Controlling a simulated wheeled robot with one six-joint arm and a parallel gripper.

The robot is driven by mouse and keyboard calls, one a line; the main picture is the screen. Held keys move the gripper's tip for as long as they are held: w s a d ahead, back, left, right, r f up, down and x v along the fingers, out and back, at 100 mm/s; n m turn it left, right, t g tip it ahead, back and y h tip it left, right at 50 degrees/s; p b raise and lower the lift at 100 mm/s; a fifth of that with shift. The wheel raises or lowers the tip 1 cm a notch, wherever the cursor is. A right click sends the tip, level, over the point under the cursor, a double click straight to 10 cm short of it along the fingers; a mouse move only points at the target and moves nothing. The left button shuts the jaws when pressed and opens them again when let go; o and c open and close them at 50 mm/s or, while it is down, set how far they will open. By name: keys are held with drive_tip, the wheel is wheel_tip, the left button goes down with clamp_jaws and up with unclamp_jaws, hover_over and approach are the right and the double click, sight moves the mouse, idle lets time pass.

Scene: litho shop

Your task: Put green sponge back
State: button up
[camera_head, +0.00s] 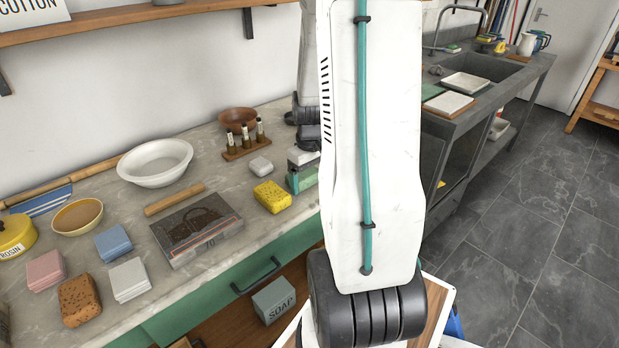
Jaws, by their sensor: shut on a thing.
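My gripper (303,158) is at the back right of the marble counter, partly hidden behind my white arm. It is shut on a green block, which looks like the green sponge (303,180), at or just above the counter top. I cannot tell whether the sponge touches the counter. A yellow sponge (272,196) lies just left of it, and a brown sponge (79,300) lies at the front left.
A small grey block (260,165), a rack of vials (245,148) and a brown bowl (238,119) stand near my gripper. A litho stone (197,228) and a white basin (156,163) are further left. A sink bench (490,75) stands behind at right.

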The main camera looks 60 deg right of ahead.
sight(310, 176)
drive_tip(key=shift+f, duration=0.15)
drive_tip(key=o, duration=0.9)
drive_tip(key=shift+o, duration=0.2)
wheel_tip(310, 176, up, 12)
drive_tip(key=a+r, duration=0.4)
drive_tip(key=a, duration=0.4)
drive_tip(key=s+a+r+n, duration=0.1)
drive_tip(key=s+a+r, duration=0.1)
drive_tip(key=a, duration=0.5)
drive_tip(key=s+a+r, duration=0.2)
drive_tip(key=s+a, duration=0.3)
drive_tip(key=a, duration=0.2)
drive_tip(key=s+a+r+n+t, duration=0.1)
drive_tip(key=s+a, duration=0.3)
drive_tip(key=a, duration=0.4)
drive_tip(key=shift+r+n, duration=0.3)
drive_tip(key=shift+r, duration=0.1)
